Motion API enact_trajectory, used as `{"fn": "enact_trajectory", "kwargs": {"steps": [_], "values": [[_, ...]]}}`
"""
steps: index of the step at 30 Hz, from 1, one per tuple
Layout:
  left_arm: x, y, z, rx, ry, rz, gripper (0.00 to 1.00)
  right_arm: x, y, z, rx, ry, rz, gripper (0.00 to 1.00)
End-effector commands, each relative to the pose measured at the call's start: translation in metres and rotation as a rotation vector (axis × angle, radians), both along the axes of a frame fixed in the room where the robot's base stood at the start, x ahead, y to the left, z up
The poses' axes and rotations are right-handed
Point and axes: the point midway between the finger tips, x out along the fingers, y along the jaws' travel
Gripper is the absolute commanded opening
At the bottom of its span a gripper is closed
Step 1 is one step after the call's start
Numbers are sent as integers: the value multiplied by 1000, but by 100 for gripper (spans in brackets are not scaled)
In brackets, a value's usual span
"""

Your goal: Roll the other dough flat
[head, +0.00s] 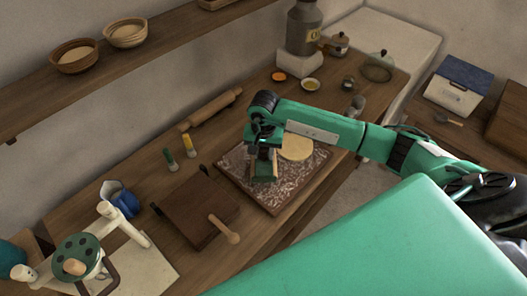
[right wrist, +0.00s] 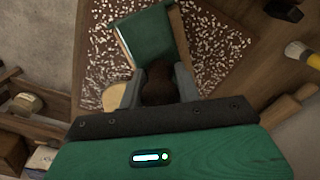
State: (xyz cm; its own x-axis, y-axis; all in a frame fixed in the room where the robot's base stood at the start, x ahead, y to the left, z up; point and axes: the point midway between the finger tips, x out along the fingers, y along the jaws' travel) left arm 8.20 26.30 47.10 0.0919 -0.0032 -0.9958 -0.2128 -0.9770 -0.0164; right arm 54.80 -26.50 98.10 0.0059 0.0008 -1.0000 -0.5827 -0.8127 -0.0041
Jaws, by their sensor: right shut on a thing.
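A flat, pale round of dough (head: 297,147) lies on the floured dark board (head: 314,173). Its edge shows beside the gripper in the right wrist view (right wrist: 115,96). My right gripper (head: 263,150) is over the board, left of the flat dough. It is shut on the dark brown grip of a green tool (head: 264,171); the tool's green flat part shows in the right wrist view (right wrist: 155,38). I cannot tell whether the tool touches the board. No second dough shows; part of the board is hidden by the gripper and tool. My left gripper is not in view.
A wooden rolling pin (head: 211,107) lies by the wall. Two small brushes (head: 188,146) stand left of the board. A dark brown slab (head: 196,212) with a wooden handle (head: 224,230) is nearer. A white stand with a green disc (head: 77,252) is at lower left.

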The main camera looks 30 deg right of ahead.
Motion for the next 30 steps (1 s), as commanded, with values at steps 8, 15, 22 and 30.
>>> {"fn": "enact_trajectory", "kwargs": {"steps": [8,15,22,30], "values": [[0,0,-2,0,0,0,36,0,0,-1,0,-1,0,0],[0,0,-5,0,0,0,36,1,0,-2,0,-1,0,0],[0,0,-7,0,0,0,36,0,0,-3,0,-1,0,0],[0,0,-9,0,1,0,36,0,0,-4,0,0,0,0]]}}
